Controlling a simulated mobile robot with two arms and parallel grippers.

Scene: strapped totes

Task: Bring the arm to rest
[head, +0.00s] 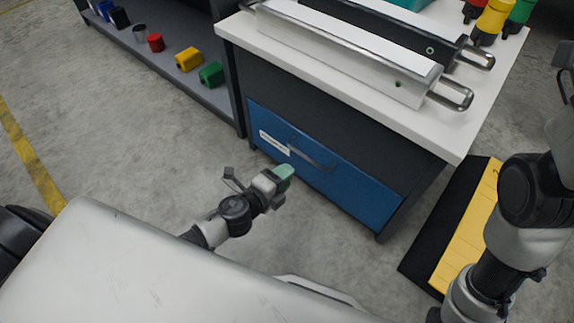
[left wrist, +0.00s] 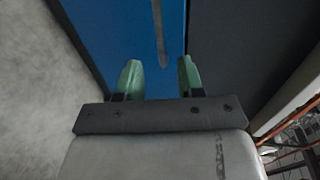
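My left arm comes in low from the left in the head view. Its gripper (head: 284,172) has green fingertips and is in front of the blue drawer (head: 350,188) of a dark cabinet. In the left wrist view the two green fingers (left wrist: 160,80) stand apart with nothing between them, and the blue drawer front (left wrist: 115,35) with its grey handle (left wrist: 160,30) lies beyond them. The handle also shows in the head view (head: 312,158), apart from the gripper. My right arm shows at the right edge of the head view; its fingers are out of the picture.
The white cabinet top (head: 345,75) holds long metal-and-white units (head: 350,55). Red, yellow and green items (head: 492,20) stand at its back right. A low shelf (head: 190,85) carries several coloured blocks. A black-and-yellow mat (head: 470,225) lies right of the cabinet. Floor at left is clear.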

